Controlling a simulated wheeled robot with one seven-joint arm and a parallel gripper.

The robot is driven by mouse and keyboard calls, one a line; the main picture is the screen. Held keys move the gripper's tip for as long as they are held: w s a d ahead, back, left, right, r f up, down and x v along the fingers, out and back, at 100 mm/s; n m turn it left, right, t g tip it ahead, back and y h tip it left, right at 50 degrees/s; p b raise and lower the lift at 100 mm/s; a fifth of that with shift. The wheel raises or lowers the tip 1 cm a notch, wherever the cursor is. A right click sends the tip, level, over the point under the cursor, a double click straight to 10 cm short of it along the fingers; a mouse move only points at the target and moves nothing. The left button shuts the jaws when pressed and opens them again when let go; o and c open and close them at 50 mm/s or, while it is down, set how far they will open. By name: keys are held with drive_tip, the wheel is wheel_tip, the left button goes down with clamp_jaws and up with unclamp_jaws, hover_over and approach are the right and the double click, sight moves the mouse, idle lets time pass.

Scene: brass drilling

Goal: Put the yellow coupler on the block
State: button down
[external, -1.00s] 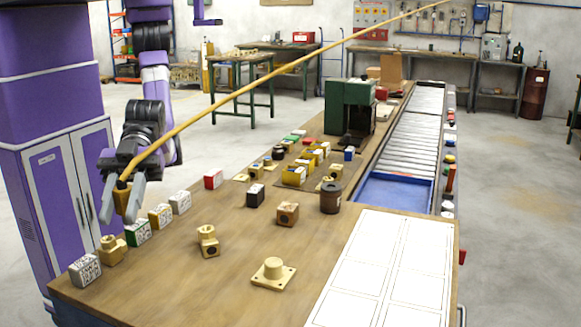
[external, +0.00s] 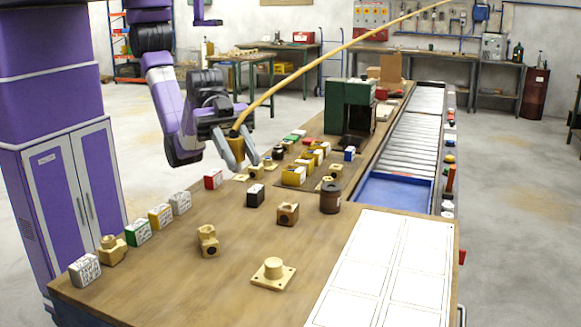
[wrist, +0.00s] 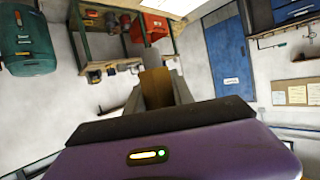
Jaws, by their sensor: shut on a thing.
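My gripper (external: 243,162) is shut on the yellow coupler (external: 237,147), at the end of a long yellow hose (external: 330,59). It holds the coupler above the far left part of the workbench, over small brass parts. In the wrist view the coupler (wrist: 155,88) shows between the fingers. Which block the task means is unclear. A brown block with a dark hole (external: 288,214) stands mid-bench. A brass block with a raised fitting (external: 208,241) stands to its left and nearer. A black block (external: 256,195) stands behind them.
White (external: 85,270), green (external: 138,233), yellow (external: 160,216) and red (external: 213,180) blocks line the left edge. A flanged brass plate (external: 273,274), a dark cylinder (external: 331,199) and a green machine (external: 347,108) also stand on the bench. The hose crosses above the bench.

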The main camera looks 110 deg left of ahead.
drive_tip(key=w+a+r+n+t+y, duration=0.2)
drive_tip(key=w+a+n+y, duration=0.1)
drive_tip(key=a, duration=1)
drive_tip(key=r+n+t+y, duration=0.1)
drive_tip(key=n+y, duration=0.2)
hover_over(287, 213)
drive_tip(key=w+a, duration=0.2)
wheel_tip(287, 213, down, 20)
drive_tip(key=shift+s+d+r, duration=0.1)
drive_tip(key=c, duration=1.1)
unclamp_jaws()
